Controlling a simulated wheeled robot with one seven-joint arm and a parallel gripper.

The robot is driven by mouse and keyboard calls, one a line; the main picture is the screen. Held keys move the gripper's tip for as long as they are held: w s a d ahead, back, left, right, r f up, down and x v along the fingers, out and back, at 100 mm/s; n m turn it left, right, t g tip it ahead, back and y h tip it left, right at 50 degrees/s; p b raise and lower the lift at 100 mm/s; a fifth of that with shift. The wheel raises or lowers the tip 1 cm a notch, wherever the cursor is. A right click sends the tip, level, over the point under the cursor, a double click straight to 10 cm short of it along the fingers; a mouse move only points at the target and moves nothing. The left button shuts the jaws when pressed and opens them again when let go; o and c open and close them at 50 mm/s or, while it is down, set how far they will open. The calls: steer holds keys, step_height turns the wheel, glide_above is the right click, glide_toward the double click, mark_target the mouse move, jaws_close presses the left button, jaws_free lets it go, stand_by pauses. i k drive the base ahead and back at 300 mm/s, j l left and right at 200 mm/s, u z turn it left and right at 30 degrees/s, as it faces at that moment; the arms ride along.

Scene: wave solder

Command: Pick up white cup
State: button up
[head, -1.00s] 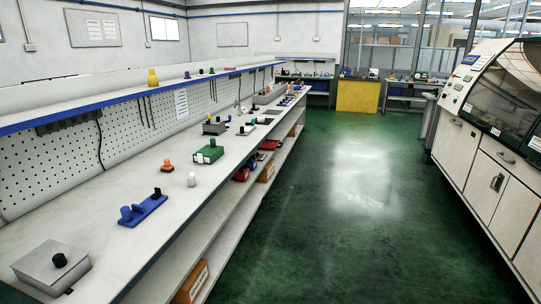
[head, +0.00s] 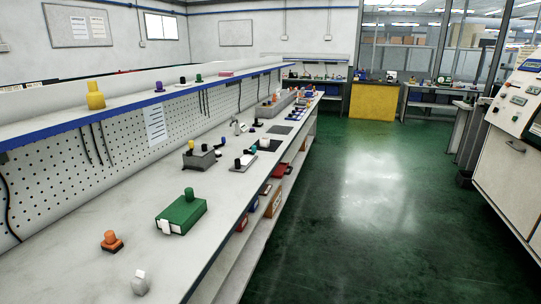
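A small white object (head: 139,284), which could be the white cup, stands near the front edge of the long workbench at the bottom of the head view. A second small white piece (head: 165,227) sits against the near side of a green box (head: 183,214). Another white piece (head: 264,143) stands farther along the bench. All are small, and I cannot tell for certain which is the cup. My gripper is not in view.
The white workbench (head: 75,240) runs along the left, with an orange piece (head: 112,242) and a grey box (head: 200,159) on it. A raised shelf holds a yellow piece (head: 95,96). The green floor (head: 345,210) is clear. A machine (head: 510,165) stands on the right.

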mark_target(265, 142)
steer(key=i, duration=1.05)
steer(key=i+u, duration=0.1)
steer(key=i, duration=0.9)
steer(key=i+l, duration=0.2)
steer(key=i, duration=0.85)
steer(key=i+l, duration=0.1)
steer(key=i, duration=0.9)
steer(key=j+u, duration=0.05)
